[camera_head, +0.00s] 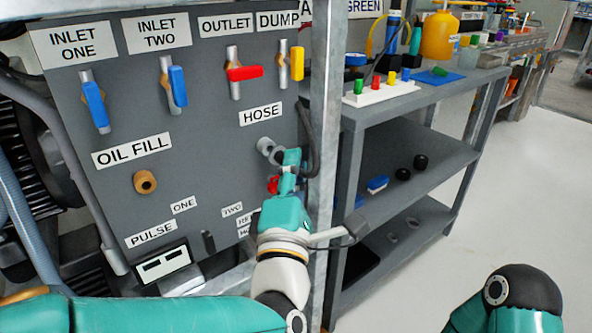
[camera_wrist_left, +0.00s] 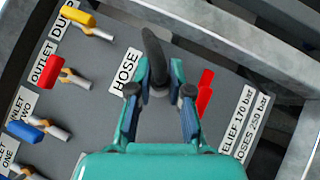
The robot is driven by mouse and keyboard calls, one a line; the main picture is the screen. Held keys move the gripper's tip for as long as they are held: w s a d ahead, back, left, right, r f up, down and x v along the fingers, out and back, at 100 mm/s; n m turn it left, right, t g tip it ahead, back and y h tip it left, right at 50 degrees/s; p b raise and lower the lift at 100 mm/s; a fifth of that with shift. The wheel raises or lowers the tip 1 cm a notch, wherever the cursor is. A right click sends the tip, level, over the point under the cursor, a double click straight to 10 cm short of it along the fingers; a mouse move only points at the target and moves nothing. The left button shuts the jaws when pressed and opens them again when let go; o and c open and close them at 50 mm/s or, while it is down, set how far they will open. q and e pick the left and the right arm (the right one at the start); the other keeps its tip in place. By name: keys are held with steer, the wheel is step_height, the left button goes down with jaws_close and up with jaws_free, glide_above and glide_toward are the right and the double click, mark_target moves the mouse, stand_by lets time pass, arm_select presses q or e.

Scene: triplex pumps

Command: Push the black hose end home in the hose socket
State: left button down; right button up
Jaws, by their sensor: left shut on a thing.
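The grey hose socket (camera_head: 266,146) is on the panel below the HOSE label. My left gripper (camera_head: 288,163) is at the panel, just right of and below the socket. It is shut on the black hose (camera_head: 309,148), which curves up along the panel's right edge. In the left wrist view the black hose (camera_wrist_left: 154,52) rises between the two fingers of my left gripper (camera_wrist_left: 158,84). The hose end is hidden by the fingers, and I cannot tell how it sits relative to the socket. My right gripper is out of view.
A red handle (camera_head: 273,184) is just below the left gripper. A grey frame post (camera_head: 323,120) stands close to its right. Blue, red and yellow valve levers are higher on the panel. A shelf unit (camera_head: 415,100) holding bottles and small parts stands beyond the post.

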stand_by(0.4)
arm_select(q)
steer(key=shift+b, duration=0.4)
steer(key=shift+b, duration=0.3)
stand_by(0.5)
steer(key=shift+w+a, duration=0.65)
steer(key=shift+w, duration=0.25)
stand_by(1.2)
steer(key=c, duration=1)
jaws_free()
steer(key=v, duration=0.7)
steer(key=shift+s, duration=0.25)
